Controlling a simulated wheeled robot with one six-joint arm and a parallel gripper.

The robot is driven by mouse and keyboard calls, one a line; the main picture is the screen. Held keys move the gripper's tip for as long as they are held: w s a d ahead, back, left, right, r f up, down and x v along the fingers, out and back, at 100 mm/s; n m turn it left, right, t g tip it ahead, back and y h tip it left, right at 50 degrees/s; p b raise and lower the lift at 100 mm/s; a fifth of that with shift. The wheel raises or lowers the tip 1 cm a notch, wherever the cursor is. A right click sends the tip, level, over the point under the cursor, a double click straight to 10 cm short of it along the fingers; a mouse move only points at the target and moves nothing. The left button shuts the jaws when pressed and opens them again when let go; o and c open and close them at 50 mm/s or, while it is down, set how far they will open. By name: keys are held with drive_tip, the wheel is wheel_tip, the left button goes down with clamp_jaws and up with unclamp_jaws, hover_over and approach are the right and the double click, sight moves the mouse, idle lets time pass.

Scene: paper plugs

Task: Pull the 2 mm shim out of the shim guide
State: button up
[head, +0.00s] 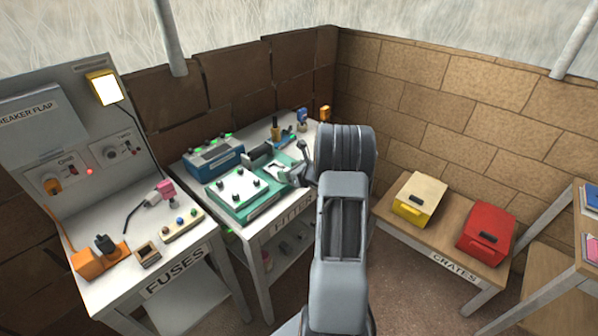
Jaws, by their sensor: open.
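The fitting table (285,232), its label partly hidden by my arm, carries several small devices. I cannot tell for certain which one is the shim guide, and I cannot make out the 2 mm shim. A small blue piece (286,138) and a blue upright part (302,117) stand toward the back of this table. A teal plate with a pale top (273,171) lies near its middle. My gripper (297,170) is at the right part of the table, beside the teal plate, small in view and partly hidden by my arm. It is open, and I see nothing held in it.
A green box with knobs (238,192) and a blue device (212,158) fill the table's left side. The fuses bench (185,262) stands further left. Yellow (417,198) and red (485,232) crates sit on a low bench at right. A brick wall closes the back.

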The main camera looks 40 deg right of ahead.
drive_tip(key=shift+x, duration=1.25)
drive_tip(key=c, duration=1.1)
drive_tip(key=shift+c, duration=0.2)
